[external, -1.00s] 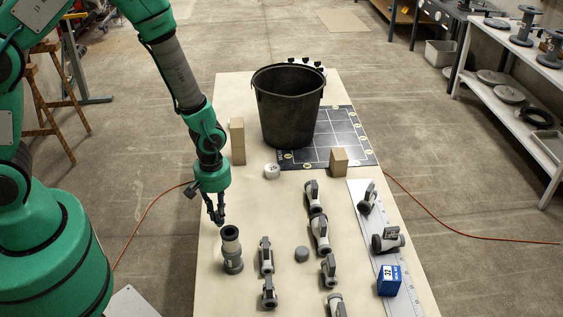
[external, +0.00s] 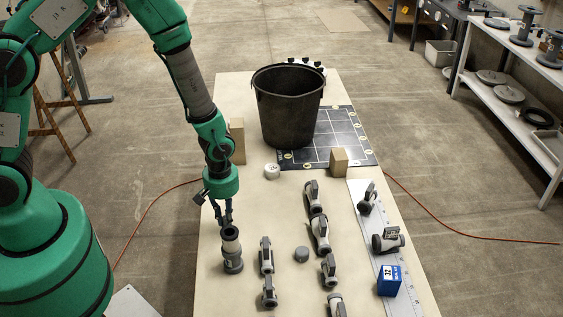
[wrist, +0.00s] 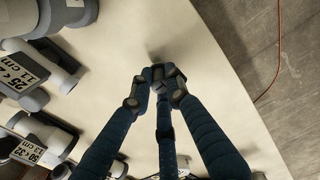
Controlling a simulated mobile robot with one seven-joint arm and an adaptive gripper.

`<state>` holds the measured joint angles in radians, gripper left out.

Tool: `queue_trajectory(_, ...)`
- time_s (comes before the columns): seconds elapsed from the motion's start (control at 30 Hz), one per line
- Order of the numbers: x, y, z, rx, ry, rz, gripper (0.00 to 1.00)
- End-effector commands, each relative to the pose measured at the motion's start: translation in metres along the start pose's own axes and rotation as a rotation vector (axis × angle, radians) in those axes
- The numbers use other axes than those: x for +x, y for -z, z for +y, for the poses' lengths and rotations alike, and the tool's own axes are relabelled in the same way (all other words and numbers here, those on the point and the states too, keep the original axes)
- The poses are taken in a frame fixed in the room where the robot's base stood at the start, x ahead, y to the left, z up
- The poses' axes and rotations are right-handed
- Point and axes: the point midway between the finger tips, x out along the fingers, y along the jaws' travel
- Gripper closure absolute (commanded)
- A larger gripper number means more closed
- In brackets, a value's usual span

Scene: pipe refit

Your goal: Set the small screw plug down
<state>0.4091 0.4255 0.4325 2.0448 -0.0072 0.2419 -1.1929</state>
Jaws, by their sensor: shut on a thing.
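My gripper (external: 224,222) is low over the near left part of the table, just behind an upright grey pipe fitting with a dark collar (external: 232,256). In the wrist view my gripper's three dark fingers (wrist: 160,80) are drawn together on a small thing. The small screw plug is mostly hidden between the fingertips, and only a bit of dark grey shows there. In the external view I cannot make it out. The fingertips are close to the pale table top (wrist: 215,110); I cannot tell whether the plug touches it.
Grey valves (external: 266,256) stand in rows to the right, with a grey round cap (external: 301,254) among them. A blue cube (external: 389,281) is at the right. A black bucket (external: 287,105), wooden blocks (external: 339,161) and a white round cap (external: 272,171) are farther back.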

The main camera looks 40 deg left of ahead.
Motion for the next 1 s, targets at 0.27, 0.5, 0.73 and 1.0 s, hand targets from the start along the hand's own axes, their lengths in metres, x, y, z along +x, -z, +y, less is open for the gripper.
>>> queue_trajectory(0.27, 0.0042, 0.0, 0.0, 0.0, 0.0, 0.0, 1.0)
queue_trajectory(0.5, 0.0075, 0.0, -0.0002, 0.0, 0.0, 0.0, 1.0)
queue_trajectory(0.73, 0.0069, -0.0001, -0.0001, 0.0, 0.0, 0.0, 0.65)
queue_trajectory(1.0, 0.0056, -0.0001, -0.0001, 0.0, 0.0, 0.0, 0.65)
